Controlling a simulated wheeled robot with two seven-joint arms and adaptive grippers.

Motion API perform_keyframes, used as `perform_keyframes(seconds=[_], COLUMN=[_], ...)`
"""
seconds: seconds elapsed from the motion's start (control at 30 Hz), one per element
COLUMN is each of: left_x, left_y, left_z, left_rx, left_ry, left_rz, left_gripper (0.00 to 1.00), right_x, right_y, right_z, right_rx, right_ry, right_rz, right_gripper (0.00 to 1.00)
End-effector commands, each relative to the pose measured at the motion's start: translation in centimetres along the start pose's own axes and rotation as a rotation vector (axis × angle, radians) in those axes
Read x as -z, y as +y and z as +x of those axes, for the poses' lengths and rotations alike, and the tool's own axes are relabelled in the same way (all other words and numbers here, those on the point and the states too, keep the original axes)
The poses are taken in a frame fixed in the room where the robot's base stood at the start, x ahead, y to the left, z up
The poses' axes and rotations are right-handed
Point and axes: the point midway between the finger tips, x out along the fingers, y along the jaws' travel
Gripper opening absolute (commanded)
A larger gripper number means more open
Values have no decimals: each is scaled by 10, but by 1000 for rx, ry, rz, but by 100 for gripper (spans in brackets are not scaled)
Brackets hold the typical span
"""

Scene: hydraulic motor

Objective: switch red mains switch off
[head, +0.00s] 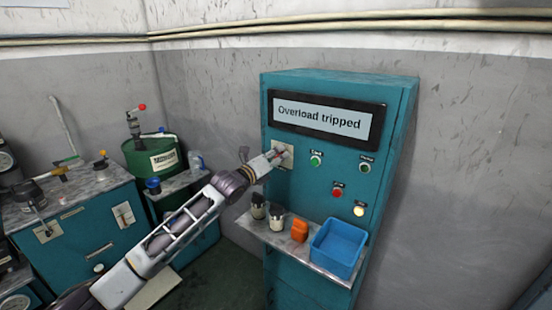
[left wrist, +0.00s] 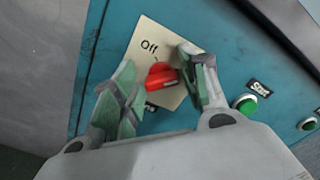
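My left gripper (left wrist: 156,62) is open, with one finger on each side of the knob. A gap shows on the left; I cannot tell whether the right finger touches it. In the head view my left gripper (head: 276,156) is at the plate and hides most of the knob. My right gripper is not in view.
The teal cabinet (head: 400,130) shows "Overload tripped" on its display (head: 320,116). A green button (head: 316,160) sits just right of the gripper. Below, a shelf holds a blue bin (head: 338,248), an orange part (head: 299,230) and two jars. A teal workbench (head: 85,225) stands left.

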Motion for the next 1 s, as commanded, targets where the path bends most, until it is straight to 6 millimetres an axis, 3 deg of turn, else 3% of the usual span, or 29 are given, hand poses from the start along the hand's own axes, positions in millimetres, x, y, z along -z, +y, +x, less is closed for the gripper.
perform_keyframes(seconds=[0.03, 0.23, 0.67, 1.0], left_x=[0, 0, 0, 0], left_y=[0, 0, 1, 1], left_z=[0, 0, 0, 0], left_rx=[0, 0, -2, -2], left_ry=[0, 0, 0, 2], left_rz=[0, 0, -45, -199], left_gripper=[33, 8, 8, 8], right_x=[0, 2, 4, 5], right_y=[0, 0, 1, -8], right_z=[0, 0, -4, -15], right_rx=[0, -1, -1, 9], right_ry=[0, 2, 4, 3], right_rz=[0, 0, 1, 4], right_gripper=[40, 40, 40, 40])
